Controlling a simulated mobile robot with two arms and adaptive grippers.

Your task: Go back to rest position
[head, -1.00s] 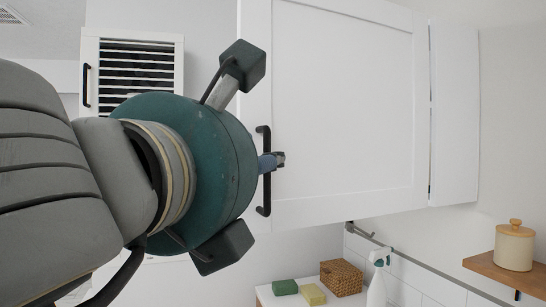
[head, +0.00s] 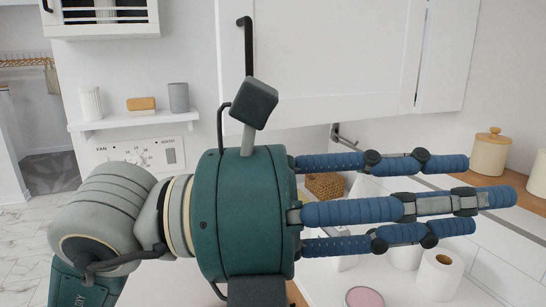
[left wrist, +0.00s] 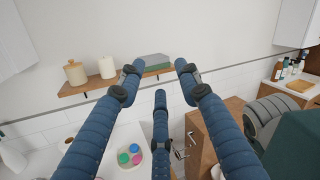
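My left gripper (head: 480,198) reaches in from the left in the head view, its blue fingers stretched out toward the right. The fingers are spread apart, open and empty. In the left wrist view the three fingers (left wrist: 160,85) frame a wall shelf behind them, with nothing between them. The white cabinet door (head: 320,60) with a black handle (head: 248,50) is above and behind the gripper, and the fingers are clear of the handle. My right gripper is not in view.
A counter with a paper roll (head: 440,272) and a wicker basket (head: 325,185) lies below and behind the fingers. A wooden shelf with a lidded jar (head: 489,152) is at the right. A small white shelf (head: 135,120) is at the left. Floor (head: 30,240) shows at far left.

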